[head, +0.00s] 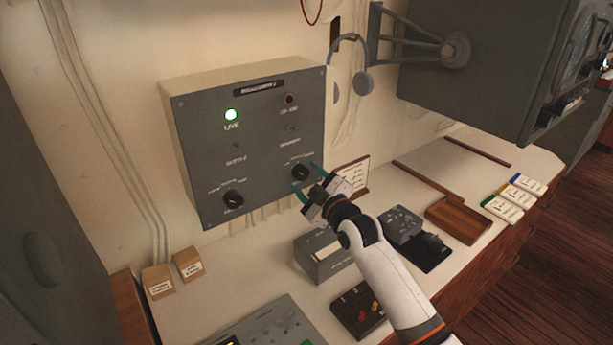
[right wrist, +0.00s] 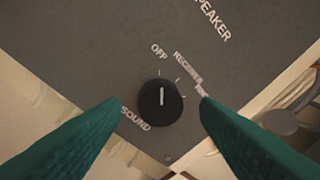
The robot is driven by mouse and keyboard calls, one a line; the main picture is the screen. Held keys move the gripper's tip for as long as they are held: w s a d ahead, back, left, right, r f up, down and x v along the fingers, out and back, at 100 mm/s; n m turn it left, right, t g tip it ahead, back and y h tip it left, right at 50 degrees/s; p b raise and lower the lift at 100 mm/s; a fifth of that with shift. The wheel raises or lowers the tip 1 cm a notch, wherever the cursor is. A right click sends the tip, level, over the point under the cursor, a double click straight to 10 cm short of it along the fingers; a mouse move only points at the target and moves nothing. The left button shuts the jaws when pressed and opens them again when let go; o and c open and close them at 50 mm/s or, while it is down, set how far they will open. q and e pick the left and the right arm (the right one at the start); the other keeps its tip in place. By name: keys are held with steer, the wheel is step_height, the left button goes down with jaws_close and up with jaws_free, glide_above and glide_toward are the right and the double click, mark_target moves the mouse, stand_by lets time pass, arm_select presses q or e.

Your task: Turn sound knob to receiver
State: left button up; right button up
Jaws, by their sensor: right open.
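The sound knob (head: 300,173) is a round black knob at the lower right of the grey wall panel (head: 262,135). In the right wrist view the knob (right wrist: 161,103) has a white line pointing straight up in the picture, toward the word OFF (right wrist: 159,50). The word RECEIVER (right wrist: 187,68) is to the right of OFF, and a further label is partly hidden by a finger. My right gripper (head: 309,181) is open, its teal fingers on either side of the knob, with visible gaps in the right wrist view (right wrist: 160,101). My left gripper is not in view.
A second black knob (head: 232,199) sits at the panel's lower left, under a green LIVE lamp (head: 231,115). Below on the desk are a grey box (head: 323,262), two small cartons (head: 188,263) and a brown tray (head: 459,219). A headset (head: 362,82) hangs right of the panel.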

steer(key=shift+w+a, duration=0.35)
steer(key=shift+w, duration=0.2)
steer(key=shift+c, duration=0.6)
steer(key=c, duration=0.9)
steer(key=shift+o, duration=0.2)
steer(key=shift+m, duration=0.3)
steer(key=m+p, duration=0.1)
steer(key=m, duration=0.2)
steer(key=shift+r+g, duration=0.1)
steer(key=shift+g, duration=0.2)
steer(key=shift+d+m+g+p, duration=0.1)
steer(key=shift+m+g+p, duration=0.35)
steer(key=shift+m, duration=1.85)
